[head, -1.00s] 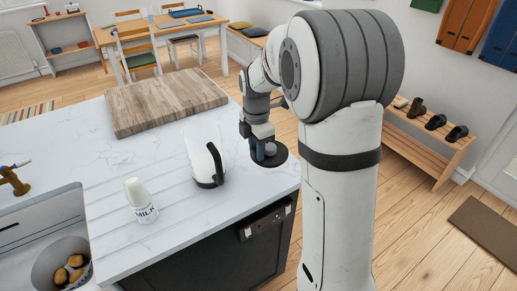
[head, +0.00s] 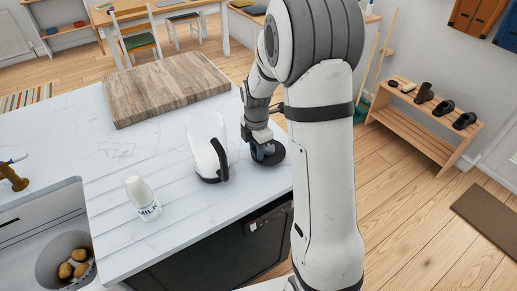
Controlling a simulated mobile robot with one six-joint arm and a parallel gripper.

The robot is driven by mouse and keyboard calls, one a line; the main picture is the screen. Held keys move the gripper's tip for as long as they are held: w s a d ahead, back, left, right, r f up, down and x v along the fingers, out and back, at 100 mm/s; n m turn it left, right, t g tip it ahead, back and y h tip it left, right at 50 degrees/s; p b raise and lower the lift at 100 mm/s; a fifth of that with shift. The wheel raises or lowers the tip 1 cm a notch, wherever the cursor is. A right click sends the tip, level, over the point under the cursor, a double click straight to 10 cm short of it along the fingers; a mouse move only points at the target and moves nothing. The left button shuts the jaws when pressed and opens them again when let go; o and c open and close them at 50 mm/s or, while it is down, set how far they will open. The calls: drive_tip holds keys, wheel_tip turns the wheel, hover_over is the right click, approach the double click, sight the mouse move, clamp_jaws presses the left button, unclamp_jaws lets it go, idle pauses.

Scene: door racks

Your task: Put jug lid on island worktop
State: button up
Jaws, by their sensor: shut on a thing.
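The jug lid (head: 275,154) is a dark round disc at the right side of the island worktop (head: 170,232). My gripper (head: 262,150) is shut on the lid's knob from above. The lid is at or just over the white marble surface; I cannot tell whether it touches. The jug (head: 203,130), pale with a dark handle, stands upright and open just left of the lid and my gripper. The fingertips are partly hidden by the gripper body.
A milk bottle (head: 142,197) stands left of the jug. A wooden board (head: 165,88) lies at the back of the worktop. A sink (head: 40,232) with a potato container is at the left. The worktop's front right edge is close to the lid.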

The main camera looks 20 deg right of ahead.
drive_tip(key=shift+f, duration=0.45)
drive_tip(key=shift+f, duration=0.15)
drive_tip(key=o, duration=1)
drive_tip(key=shift+c, duration=0.2)
